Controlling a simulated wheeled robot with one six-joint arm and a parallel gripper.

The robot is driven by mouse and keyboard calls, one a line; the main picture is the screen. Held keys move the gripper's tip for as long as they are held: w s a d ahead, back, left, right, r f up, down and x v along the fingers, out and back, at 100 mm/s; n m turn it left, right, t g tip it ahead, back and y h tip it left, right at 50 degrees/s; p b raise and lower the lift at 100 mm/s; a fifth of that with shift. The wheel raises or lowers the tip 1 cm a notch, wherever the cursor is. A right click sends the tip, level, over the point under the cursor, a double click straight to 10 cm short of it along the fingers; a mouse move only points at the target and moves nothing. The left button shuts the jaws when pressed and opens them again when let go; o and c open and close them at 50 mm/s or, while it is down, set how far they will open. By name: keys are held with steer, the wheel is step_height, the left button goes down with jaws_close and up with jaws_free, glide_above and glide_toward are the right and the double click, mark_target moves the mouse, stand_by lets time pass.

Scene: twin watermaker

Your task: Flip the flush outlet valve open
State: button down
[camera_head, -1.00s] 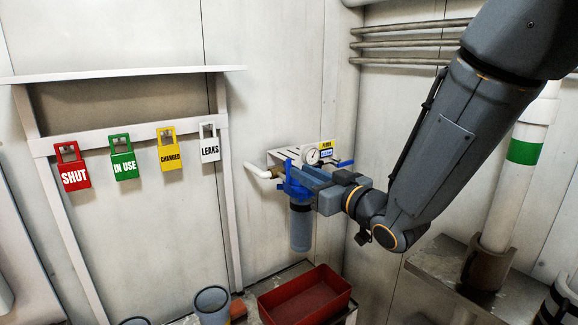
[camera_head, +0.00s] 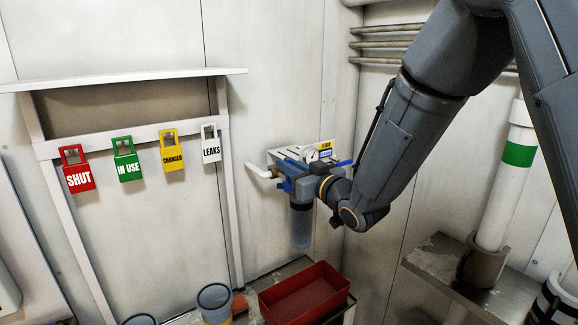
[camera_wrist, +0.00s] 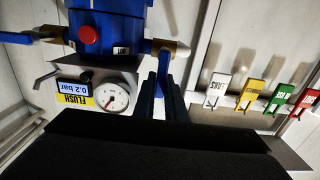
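The blue filter unit (camera_head: 300,225) hangs on the wall under a small panel with a gauge. In the wrist view, which looks upside down, its blue head (camera_wrist: 105,25) has a red button and a brass fitting on each side. A blue valve lever (camera_wrist: 161,62) on the right-hand fitting points down the picture toward my gripper (camera_wrist: 160,80). The two dark fingers are close together at the lever's end, which seems to lie between them; whether they touch it is unclear.
A second blue lever (camera_wrist: 15,38) sits on the other fitting. The gauge (camera_wrist: 112,98) and a FLUSH display reading 0.2 bar (camera_wrist: 75,88) are close by. A white pipe (camera_head: 258,171) sticks out left. A red tray (camera_head: 305,295) stands below, beside a cup (camera_head: 215,300).

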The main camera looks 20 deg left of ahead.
steer(key=shift+s+a+f+n+b, duration=0.1)
steer(key=shift+n+b, duration=0.2)
steer(key=shift+b, duration=0.2)
steer(key=n+b, duration=0.3)
steer(key=s+a+f+n+b, duration=0.1)
steer(key=n+b, duration=0.2)
steer(key=b, duration=0.1)
steer(key=s+a+n+b, duration=0.1)
steer(key=n+b, duration=0.2)
steer(key=b, duration=0.1)
steer(key=shift+s+f, duration=0.15)
steer(key=shift+f, duration=0.2)
steer(key=f+n+b, duration=0.1)
steer(key=n+b, duration=0.1)
steer(key=b, duration=0.1)
steer(key=n+b, duration=0.3)
steer(key=s+f+n+b, duration=0.1)
steer(key=n+b, duration=0.2)
steer(key=b, duration=0.1)
steer(key=shift+a+f, duration=0.3)
steer(key=shift+n, duration=0.3)
steer(key=c, duration=2.1)
jaws_free()
